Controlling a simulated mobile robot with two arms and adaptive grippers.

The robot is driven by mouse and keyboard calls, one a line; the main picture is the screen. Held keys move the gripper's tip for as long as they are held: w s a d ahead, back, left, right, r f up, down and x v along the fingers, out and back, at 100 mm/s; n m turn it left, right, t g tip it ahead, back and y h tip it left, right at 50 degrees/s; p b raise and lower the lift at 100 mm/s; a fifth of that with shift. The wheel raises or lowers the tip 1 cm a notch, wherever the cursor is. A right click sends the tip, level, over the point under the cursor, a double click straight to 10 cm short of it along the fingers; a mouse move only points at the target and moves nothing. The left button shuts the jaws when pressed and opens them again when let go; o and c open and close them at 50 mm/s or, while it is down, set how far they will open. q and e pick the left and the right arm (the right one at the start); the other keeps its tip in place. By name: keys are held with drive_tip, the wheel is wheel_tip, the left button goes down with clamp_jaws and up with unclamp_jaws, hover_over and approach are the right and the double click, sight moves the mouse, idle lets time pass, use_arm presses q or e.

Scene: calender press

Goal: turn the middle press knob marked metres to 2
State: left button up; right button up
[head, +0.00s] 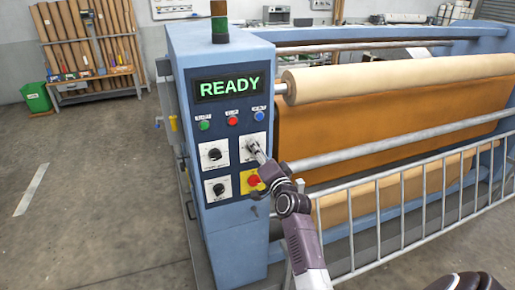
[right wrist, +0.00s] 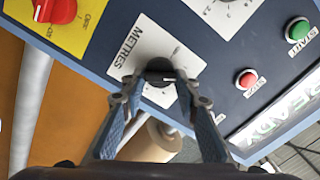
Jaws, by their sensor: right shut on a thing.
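The metres knob (right wrist: 160,72) is black with a white pointer line. It sits on a white dial plate (right wrist: 122,42) marked METRES in the right wrist view. In the head view this plate (head: 262,137) is the upper right one on the blue press panel, and the arm partly covers it. My right gripper (head: 254,150) is at the knob, with its two fingers (right wrist: 160,88) shut on the knob's sides. The dial numbers are too small to read. My left gripper is not in view.
Beside the knob are another black knob (head: 215,154), a lower black knob (head: 218,189) and a red knob on a yellow plate (head: 251,181). Green, red and blue buttons sit above, under a READY display (head: 229,86). A metal railing (head: 400,205) stands right of the panel.

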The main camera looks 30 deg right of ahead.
drive_tip(key=shift+f+m+p, duration=0.1)
drive_tip(key=shift+m+p, duration=0.85)
drive_tip(key=shift+m, duration=2.15)
drive_tip(key=o, duration=1.2)
drive_tip(key=v, duration=1.2)
